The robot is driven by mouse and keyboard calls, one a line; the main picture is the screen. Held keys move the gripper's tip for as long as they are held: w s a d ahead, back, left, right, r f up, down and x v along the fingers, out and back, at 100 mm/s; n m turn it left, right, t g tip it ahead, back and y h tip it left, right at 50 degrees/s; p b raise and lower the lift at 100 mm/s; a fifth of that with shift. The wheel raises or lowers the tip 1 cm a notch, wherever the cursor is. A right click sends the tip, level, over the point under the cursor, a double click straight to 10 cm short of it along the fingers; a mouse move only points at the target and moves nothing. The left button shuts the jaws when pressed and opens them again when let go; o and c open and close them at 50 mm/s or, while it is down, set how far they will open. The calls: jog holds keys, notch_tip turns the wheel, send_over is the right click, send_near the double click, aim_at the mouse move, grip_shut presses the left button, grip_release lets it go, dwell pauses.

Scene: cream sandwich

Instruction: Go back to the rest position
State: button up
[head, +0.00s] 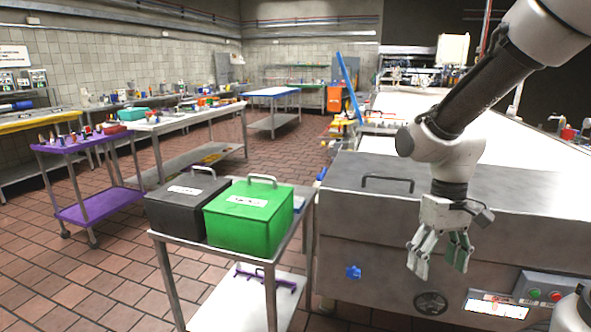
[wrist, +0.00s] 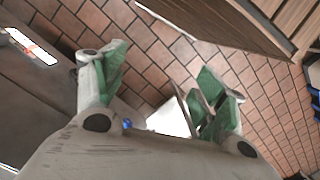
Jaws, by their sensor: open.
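My gripper (head: 440,256) hangs open, fingers down, in front of the large grey metal machine at the right of the head view. Nothing is between its fingers. In the wrist view my gripper (wrist: 160,88) shows its green-padded fingers spread apart, with brick-red floor tiles behind them. My arm comes down from the upper right corner of the head view.
A green box (head: 248,222) and a dark grey box (head: 180,212), both with handles, stand on a metal cart left of my gripper. The grey machine (head: 375,225) has a control panel (head: 540,288). A purple cart (head: 95,208) stands at left. The tiled floor (head: 60,280) is open at lower left.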

jog(key=s+d+r+m+t, duration=0.1)
jog(key=s+d+r+t, duration=0.2)
jog(key=r, duration=0.3)
jog(key=s+d+r+m+t, duration=0.1)
jog(key=s+d+r+t, duration=0.2)
jog(key=s+d+r, duration=0.1)
notch_tip(320, 180, up, 2)
jog(key=shift+d+r, duration=0.25)
jog(key=shift+d, duration=0.3)
dwell(5.3)
